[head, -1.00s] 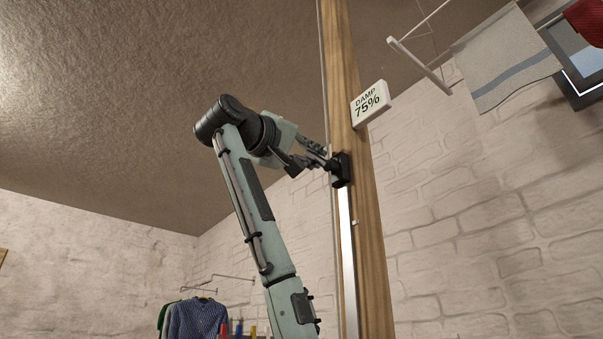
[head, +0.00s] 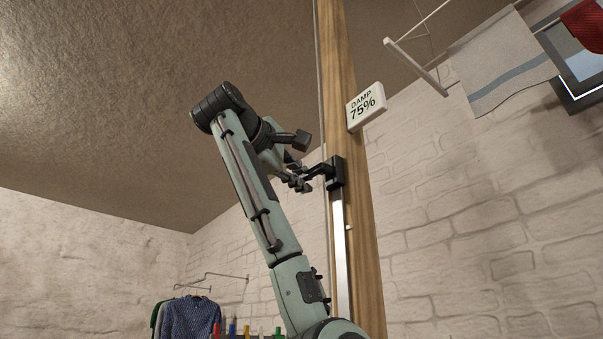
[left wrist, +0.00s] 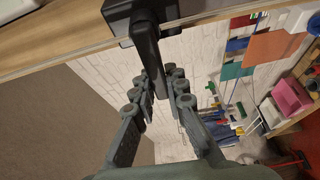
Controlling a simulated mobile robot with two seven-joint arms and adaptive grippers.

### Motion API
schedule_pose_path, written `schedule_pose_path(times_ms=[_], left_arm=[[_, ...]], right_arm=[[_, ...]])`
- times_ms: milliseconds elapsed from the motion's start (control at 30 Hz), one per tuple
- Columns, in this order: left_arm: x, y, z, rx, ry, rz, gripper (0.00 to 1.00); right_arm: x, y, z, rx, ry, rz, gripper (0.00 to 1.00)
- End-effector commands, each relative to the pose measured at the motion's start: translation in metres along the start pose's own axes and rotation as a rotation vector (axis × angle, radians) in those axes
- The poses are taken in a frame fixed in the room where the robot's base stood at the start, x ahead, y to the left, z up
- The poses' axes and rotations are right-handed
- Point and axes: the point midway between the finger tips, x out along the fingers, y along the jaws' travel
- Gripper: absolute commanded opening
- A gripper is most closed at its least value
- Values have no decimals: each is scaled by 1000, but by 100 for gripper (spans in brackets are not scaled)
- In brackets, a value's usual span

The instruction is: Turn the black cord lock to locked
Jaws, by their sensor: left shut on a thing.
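The black cord lock (head: 336,172) is fixed to the wooden post, above a pale metal strip. Its lever (head: 317,171) sticks out to the left of the body. In the left wrist view the lock's body (left wrist: 118,14) sits at the top, on the post's edge, and the lever (left wrist: 150,50) reaches down between my fingers. My left gripper (head: 304,180) is shut on the lever's outer end; its fingers (left wrist: 158,86) lie on either side of it. The fingers partly hide the lever's tip. My right gripper is not in view.
The wooden post (head: 362,230) runs up past a white sign (head: 366,106) reading "DAMP 75%", above the lock. A thin cord (head: 319,80) runs along the post's left side. A hanging cloth (head: 503,62) is at upper right, clothes (head: 190,317) at lower left.

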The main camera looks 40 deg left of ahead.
Motion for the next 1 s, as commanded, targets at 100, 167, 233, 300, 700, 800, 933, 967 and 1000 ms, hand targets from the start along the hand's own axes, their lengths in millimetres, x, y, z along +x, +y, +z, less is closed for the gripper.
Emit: schedule_pose_path(times_ms=[100,167,233,300,700,800,933,967,1000], left_arm=[[0,-1,0,-28,-1,-9,0],[0,-1,0,-36,0,-13,0],[0,-2,0,-42,0,-15,0],[0,-2,0,-46,0,-17,0],[0,-3,0,-47,-1,-19,20],[0,-3,0,-46,-1,-19,32],[0,-3,0,-46,-1,-19,34],[0,-3,0,-45,-1,-19,34],[0,-3,0,-45,-1,-19,34]], right_arm=[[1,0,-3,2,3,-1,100],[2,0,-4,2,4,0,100],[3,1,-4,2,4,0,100],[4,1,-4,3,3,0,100],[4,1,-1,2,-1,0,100],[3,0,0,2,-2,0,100],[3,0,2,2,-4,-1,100],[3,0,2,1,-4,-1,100],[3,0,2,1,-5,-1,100]])
